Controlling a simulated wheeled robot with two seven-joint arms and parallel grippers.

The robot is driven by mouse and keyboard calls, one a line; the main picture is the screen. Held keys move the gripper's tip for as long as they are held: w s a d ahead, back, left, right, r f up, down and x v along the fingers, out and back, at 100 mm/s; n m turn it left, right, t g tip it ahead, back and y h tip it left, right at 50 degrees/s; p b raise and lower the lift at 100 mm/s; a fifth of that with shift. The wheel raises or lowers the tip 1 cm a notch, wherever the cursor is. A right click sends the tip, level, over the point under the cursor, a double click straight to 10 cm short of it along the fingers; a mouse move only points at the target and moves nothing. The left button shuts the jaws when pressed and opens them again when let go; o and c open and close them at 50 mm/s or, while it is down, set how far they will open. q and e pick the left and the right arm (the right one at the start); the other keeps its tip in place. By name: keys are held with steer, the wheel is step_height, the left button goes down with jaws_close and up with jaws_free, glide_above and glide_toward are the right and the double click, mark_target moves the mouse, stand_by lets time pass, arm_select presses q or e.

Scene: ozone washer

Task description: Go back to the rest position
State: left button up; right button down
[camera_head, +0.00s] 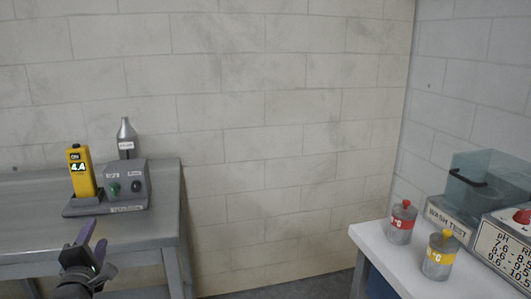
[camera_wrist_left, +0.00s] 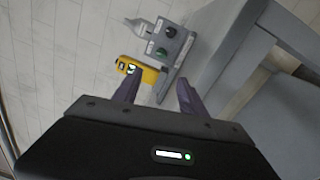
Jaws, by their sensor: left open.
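My left gripper (camera_head: 92,254) is low at the left in the head view, in front of the grey table. Its two purple fingers are apart and nothing is between them. It also shows in the left wrist view (camera_wrist_left: 156,90), with the fingers pointing toward the device on the table. A yellow meter (camera_head: 81,172) reading 4.4 stands upright in a grey base with a control box (camera_head: 127,185). The meter also shows in the left wrist view (camera_wrist_left: 138,70), apart from the fingers. My right gripper is in neither view.
The grey table (camera_head: 150,228) stands at the left against a tiled wall. A white table (camera_head: 378,240) at the right holds a red-topped canister (camera_head: 402,226), a yellow-topped canister (camera_head: 439,258) and a clear-lidded wash test box (camera_head: 452,222). Bare floor lies between the tables.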

arm_select(q)
step_height(320, 180, down, 13)
steer(key=s+d+m+g+h, duration=0.2)
steer(key=m+g, duration=0.2)
steer(key=m, duration=0.4)
steer(key=s+d+f+m+g+h+p, duration=0.2)
steer(key=d+f+m, duration=0.1)
steer(key=d+f, duration=0.35)
steer(key=s+d+f+m+g+h+p, duration=0.1)
steer(key=s+d+f+m+g+h, duration=0.15)
steer(key=d+f, duration=0.45)
steer(key=s+d+f+m+g+h+p, duration=0.2)
steer(key=s+d+f, duration=0.4)
steer(key=s+d, duration=0.5)
steer(key=s+d+f+m+g+h+p, duration=0.1)
steer(key=s+d+f+m+g+p, duration=0.3)
steer(key=s+d, duration=0.8)
step_height(320, 180, down, 3)
steer(key=m+g, duration=0.2)
steer(key=shift+s+d+m+h, duration=0.15)
steer(key=shift+s+m+h, duration=0.1)
steer(key=shift+m+h, duration=0.1)
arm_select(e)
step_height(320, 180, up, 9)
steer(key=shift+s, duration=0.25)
